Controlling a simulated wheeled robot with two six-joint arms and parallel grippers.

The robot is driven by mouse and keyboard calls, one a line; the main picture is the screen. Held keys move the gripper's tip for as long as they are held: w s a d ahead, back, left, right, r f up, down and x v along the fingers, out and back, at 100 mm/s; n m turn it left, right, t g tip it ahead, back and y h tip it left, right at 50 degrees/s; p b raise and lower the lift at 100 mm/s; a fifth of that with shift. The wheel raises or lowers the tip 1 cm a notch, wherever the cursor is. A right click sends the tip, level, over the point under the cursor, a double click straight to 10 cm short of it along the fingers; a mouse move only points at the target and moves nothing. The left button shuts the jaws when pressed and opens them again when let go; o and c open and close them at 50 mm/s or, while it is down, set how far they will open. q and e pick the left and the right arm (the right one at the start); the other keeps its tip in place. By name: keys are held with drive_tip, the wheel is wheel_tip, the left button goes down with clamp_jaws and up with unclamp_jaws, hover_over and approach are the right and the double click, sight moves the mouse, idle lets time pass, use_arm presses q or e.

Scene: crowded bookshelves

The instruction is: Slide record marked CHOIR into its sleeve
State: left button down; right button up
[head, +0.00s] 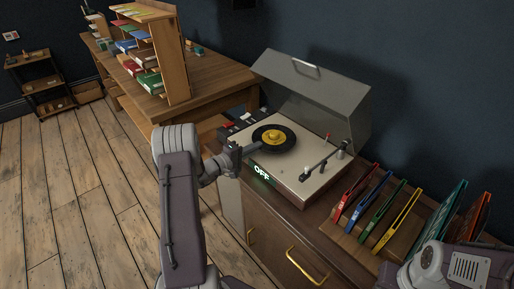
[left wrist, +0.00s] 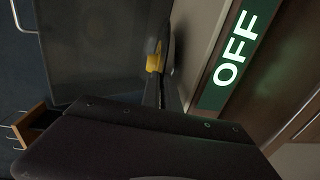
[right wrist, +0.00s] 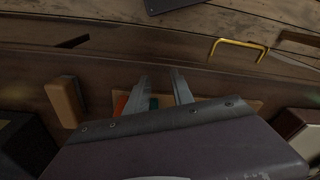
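A black record with a yellow label (head: 273,138) lies flat on the turntable (head: 300,180); no wording on it is readable. My left gripper (head: 254,148) is at the record's left edge, its fingers pointing at the disc. In the left wrist view the fingers (left wrist: 162,88) are close together, with the record's dark edge and yellow label (left wrist: 153,60) at their tips; whether they grip it is unclear. My right gripper (right wrist: 162,88) is open and empty. Upright sleeves stand at right: red (head: 350,193), green (head: 382,212), yellow (head: 403,218), teal (head: 447,210), orange (head: 478,213).
The turntable's grey lid (head: 318,90) is raised behind the record. The tonearm (head: 322,163) sits to the record's right. A green OFF sign (head: 262,173) is on the player's front. A wooden table (head: 215,80) with a book rack stands back left.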

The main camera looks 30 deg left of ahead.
use_arm(q)
drive_tip(key=shift+w+r, duration=0.15)
drive_tip(key=shift+r, duration=0.25)
drive_tip(key=shift+w+r, duration=0.1)
drive_tip(key=shift+r, duration=0.3)
drive_tip(key=shift+r, duration=0.2)
idle(0.3)
drive_tip(key=shift+r, duration=0.3)
drive_tip(key=shift+r, duration=0.1)
drive_tip(key=shift+r, duration=0.35)
drive_tip(key=shift+r, duration=0.2)
idle(0.3)
